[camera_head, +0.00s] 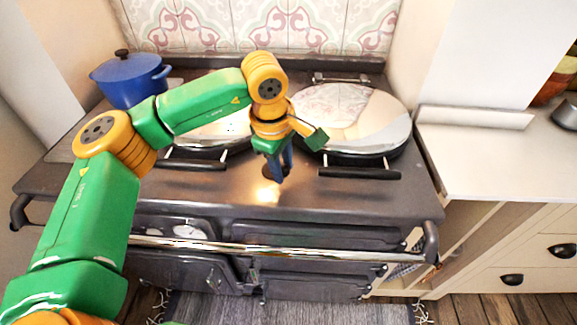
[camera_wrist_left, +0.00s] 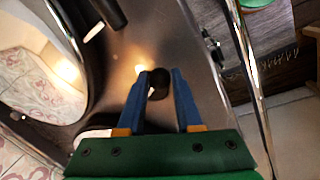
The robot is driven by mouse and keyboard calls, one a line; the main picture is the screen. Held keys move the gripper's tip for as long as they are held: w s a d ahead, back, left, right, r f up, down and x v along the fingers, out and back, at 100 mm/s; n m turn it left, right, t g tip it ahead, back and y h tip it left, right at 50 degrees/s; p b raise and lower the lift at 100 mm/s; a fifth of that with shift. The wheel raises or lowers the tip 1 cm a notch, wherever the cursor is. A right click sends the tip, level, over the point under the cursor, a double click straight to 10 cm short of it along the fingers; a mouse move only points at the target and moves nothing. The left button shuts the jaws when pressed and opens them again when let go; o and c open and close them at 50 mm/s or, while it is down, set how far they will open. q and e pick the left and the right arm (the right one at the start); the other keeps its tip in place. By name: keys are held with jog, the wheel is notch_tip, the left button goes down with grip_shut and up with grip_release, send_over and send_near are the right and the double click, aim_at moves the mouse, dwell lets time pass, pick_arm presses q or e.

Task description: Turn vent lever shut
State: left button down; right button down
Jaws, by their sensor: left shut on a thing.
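My left gripper (camera_head: 277,177) reaches down to the dark top of the range cooker (camera_head: 225,192), between the two round lids and near the front edge. In the left wrist view, its two blue fingers (camera_wrist_left: 163,82) are on either side of a small black knob, which I take for the vent lever (camera_wrist_left: 158,88). The gripper is shut on it. The lever's lower part and its exact angle are hidden by the fingers. In the head view the lever is hard to make out against the gripper. My right gripper is not in view.
A shiny round lid (camera_head: 347,118) with a black handle (camera_head: 360,173) lies right of the gripper; another lid (camera_head: 205,130) is partly behind my arm. A blue pot (camera_head: 131,82) stands at the back left. A chrome rail (camera_head: 300,250) runs along the front.

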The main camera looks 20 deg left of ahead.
pick_arm(q)
jog(key=m, duration=0.1)
jog(key=a+m, duration=0.1)
jog(key=m, duration=0.1)
jog(key=shift+s+a+h, duration=0.15)
jog(key=shift+s+h, duration=0.15)
jog(key=shift+s, duration=0.1)
jog(key=shift+s+a+m+g, duration=0.15)
jog(key=shift+a+m, duration=0.1)
jog(key=shift+m, duration=0.5)
jog(key=shift+s+a+m+g, duration=0.15)
jog(key=shift+a+m, duration=0.1)
jog(key=shift+m, duration=0.5)
jog(key=c, duration=0.6)
grip_release()
jog(key=shift+a, duration=0.1)
jog(key=r, duration=0.4)
jog(key=s+a+r+b, duration=0.1)
jog(key=r, duration=0.2)
jog(key=shift+f, duration=0.1)
